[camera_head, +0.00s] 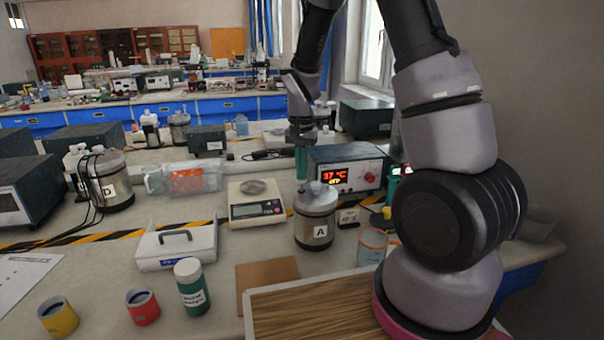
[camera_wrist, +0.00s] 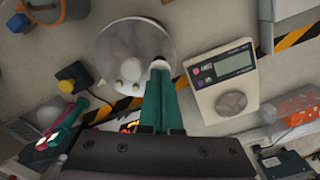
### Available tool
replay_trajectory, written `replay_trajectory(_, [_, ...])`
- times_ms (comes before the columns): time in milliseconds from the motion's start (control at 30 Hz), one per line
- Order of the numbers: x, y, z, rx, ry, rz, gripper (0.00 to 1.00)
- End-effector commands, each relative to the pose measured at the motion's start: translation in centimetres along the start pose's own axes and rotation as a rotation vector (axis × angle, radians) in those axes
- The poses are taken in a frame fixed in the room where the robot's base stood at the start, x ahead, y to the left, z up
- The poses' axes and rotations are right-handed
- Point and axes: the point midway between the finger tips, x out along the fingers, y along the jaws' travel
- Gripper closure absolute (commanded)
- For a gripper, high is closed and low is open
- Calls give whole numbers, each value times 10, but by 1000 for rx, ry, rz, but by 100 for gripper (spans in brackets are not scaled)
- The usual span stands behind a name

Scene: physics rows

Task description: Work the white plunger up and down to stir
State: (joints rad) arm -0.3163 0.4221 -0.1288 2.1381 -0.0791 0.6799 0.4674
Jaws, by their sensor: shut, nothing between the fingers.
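A metal calorimeter marked A (camera_head: 314,229) stands on the bench, left of the glowing-display box. Its round grey lid (camera_wrist: 117,42) fills the upper middle of the wrist view, with small white knobs (camera_wrist: 131,69) on it; I cannot tell for sure which is the plunger. In the head view, pale knobs (camera_head: 316,188) show on top. My gripper (camera_head: 301,177) points down with its green fingers shut and empty, over the bench behind the calorimeter's top. In the wrist view the fingertips (camera_wrist: 160,68) overlap the lid's edge beside the knobs; I cannot tell if they touch.
A white scale (camera_head: 256,213) stands just left of the calorimeter. A heater box (camera_head: 347,170) with a red display stands behind it to the right. A second calorimeter marked D (camera_head: 107,185) is far left. A wooden board (camera_head: 316,310) and several jars are in front.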

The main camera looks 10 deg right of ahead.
Motion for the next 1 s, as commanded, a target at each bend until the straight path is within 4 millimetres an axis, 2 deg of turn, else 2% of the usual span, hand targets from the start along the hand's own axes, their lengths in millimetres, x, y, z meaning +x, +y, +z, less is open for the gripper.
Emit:
replay_trajectory(367, [20,1,0,0,-1,2,100])
replay_trajectory(533, [18,0,0,0,0,1,100])
replay_trajectory(1000, [-16,0,0,-2,0,0,100])
